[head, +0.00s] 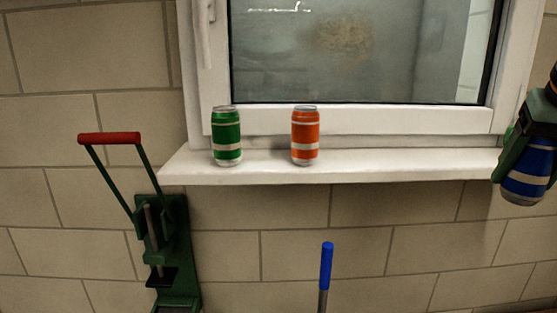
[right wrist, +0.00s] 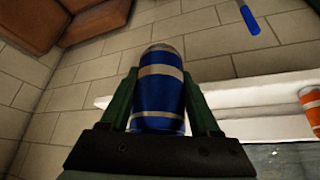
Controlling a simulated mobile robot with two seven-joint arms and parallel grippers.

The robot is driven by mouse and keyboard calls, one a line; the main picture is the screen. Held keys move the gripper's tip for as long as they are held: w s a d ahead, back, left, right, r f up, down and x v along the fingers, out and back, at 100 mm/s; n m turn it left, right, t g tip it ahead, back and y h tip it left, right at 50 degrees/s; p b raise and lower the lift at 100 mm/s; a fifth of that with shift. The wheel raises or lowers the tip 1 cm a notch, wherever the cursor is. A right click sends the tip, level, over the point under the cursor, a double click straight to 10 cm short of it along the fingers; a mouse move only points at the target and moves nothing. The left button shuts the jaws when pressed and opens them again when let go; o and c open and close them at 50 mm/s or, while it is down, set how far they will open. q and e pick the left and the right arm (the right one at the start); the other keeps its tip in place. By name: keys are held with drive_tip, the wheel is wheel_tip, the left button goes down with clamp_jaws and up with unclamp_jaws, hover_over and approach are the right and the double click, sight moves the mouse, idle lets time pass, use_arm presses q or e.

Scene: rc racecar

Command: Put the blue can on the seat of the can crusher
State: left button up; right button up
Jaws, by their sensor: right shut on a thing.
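The blue can (head: 526,182), with silver bands, is at the right edge of the head view, off the right end of the window sill. My right gripper (head: 522,165) is shut on it. In the right wrist view the can (right wrist: 160,85) sits between the two dark green fingers of the gripper (right wrist: 160,100). The green can crusher (head: 166,240), with a red handle (head: 109,138) raised, is at the lower left against the wall. Its seat (head: 162,277) is a dark plate that looks empty; its base is cut off below. My left gripper is not in view.
A green can (head: 227,137) and an orange can (head: 305,137) stand upright on the white window sill (head: 400,165). A blue-handled rod (head: 326,265) sticks up at the bottom middle. The wall between crusher and right gripper is otherwise clear below the sill.

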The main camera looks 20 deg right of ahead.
drive_tip(key=w+a+f+n, duration=0.1)
drive_tip(key=w+f, duration=0.2)
drive_tip(key=f, duration=0.8)
drive_tip(key=w+a+f+n, duration=0.1)
drive_tip(key=w+f, duration=0.3)
drive_tip(key=f, duration=0.7)
drive_tip(key=w+a+f+n+y, duration=0.2)
drive_tip(key=a+f+n, duration=0.1)
drive_tip(key=a, duration=0.8)
drive_tip(key=w+a+f+n+t+y, duration=0.1)
drive_tip(key=a+f, duration=0.4)
drive_tip(key=a, duration=0.7)
drive_tip(key=shift+w+a+n+t+y, duration=0.25)
drive_tip(key=shift+w+n+y, duration=0.3)
drive_tip(key=shift+n, duration=0.65)
drive_tip(key=shift+d, duration=0.1)
